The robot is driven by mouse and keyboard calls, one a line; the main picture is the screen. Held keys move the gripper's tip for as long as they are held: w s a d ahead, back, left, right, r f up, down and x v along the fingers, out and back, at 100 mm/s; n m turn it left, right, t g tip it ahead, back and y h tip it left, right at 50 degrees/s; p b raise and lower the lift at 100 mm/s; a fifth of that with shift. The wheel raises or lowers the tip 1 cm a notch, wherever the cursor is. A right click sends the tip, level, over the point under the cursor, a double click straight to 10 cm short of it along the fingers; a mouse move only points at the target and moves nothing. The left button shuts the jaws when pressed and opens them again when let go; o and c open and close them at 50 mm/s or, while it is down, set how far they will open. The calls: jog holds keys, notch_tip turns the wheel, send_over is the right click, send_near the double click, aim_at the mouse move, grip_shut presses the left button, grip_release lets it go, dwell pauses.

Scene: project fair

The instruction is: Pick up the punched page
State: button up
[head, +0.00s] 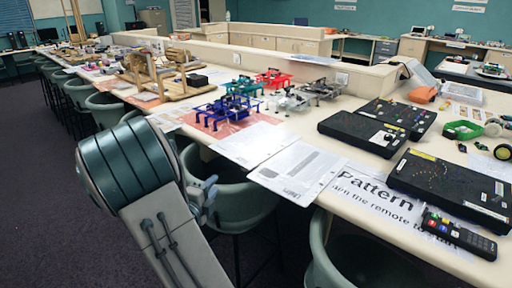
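The punched page (297,172) is a white sheet lying flat on the long cream table, near its front edge. It has a grey printed figure, a line of text at its lower end, and small dark marks like holes along its right side. Another white sheet (250,143) lies just left of it. My arm rises at the lower left, in front of the table. A small grey-blue part at its right side seems to be my gripper (207,192), mostly hidden behind the arm and left of the page, apart from it. Its fingers cannot be made out.
Blue (226,111) and other coloured frames stand behind. Green chairs (232,186) crowd the table's front; dark floor is free at left.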

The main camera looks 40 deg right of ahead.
jog(key=shift+h, duration=0.3)
jog(key=x, duration=0.6)
jog(key=p+x, duration=0.1)
jog(key=x, duration=0.1)
jog(key=shift+s+d, duration=0.2)
jog(key=shift+d, duration=0.35)
jog(key=shift+d+r, duration=0.15)
jog(key=shift+d, duration=0.45)
jog(key=x, duration=0.2)
jog(key=p+x, duration=0.1)
jog(key=x, duration=0.1)
jog(key=shift+s+d, duration=0.2)
jog(key=shift+s, duration=0.15)
grip_shut()
